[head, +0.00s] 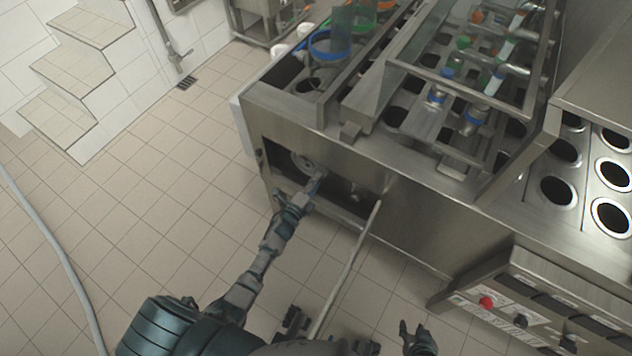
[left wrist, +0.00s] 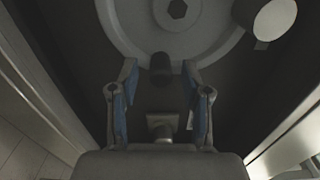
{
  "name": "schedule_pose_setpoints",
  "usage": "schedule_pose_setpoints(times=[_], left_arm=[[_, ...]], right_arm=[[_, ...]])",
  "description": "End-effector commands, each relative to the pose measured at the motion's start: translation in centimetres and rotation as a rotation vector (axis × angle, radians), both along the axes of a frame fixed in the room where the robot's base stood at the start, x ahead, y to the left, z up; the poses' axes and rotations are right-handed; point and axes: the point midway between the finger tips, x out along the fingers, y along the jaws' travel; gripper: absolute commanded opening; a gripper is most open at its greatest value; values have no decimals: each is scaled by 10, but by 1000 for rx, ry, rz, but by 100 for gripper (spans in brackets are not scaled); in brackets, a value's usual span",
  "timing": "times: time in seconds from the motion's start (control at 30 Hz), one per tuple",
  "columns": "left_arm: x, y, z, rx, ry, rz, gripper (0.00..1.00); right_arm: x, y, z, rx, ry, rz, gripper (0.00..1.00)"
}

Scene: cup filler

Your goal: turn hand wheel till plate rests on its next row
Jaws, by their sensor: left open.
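The hand wheel (head: 305,162) is a grey disc inside a dark opening in the machine's front side. In the left wrist view the wheel (left wrist: 130,25) fills the top, with a hex hub and a dark handle knob (left wrist: 160,70) at its lower rim. My left gripper (head: 318,178) reaches into the opening. In the wrist view its fingers (left wrist: 159,80) are open, one on each side of the knob, with gaps visible. My right gripper (head: 414,330) hangs low near the bottom edge, away from the machine; its jaw gap is unclear. I cannot tell which part is the plate.
The steel machine (head: 420,205) has round holes and coloured tubes on top, behind a frame. A control panel with a red button (head: 486,302) is at lower right. A pale pole (head: 345,270) slants beside my left arm. The opening's walls are close around the gripper.

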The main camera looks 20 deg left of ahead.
Motion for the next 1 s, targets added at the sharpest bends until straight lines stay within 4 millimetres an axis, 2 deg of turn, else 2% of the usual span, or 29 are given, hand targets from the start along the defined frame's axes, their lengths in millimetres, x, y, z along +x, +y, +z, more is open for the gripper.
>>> schedule_pose_setpoints(times=[0.17,0.4,0.6,0.77,1.0], left_arm=[[-17,3,-2,1,2,1,48],[-70,10,-2,0,4,0,48],[-104,15,-2,0,4,0,48],[-117,16,-2,-1,3,0,48],[-118,16,-2,-1,2,-1,48]], right_arm=[[0,0,1,0,-2,-1,40],[-1,0,1,0,-2,0,40],[0,0,1,0,-1,0,40],[0,0,1,0,-1,0,40],[0,0,1,0,-1,0,40]])
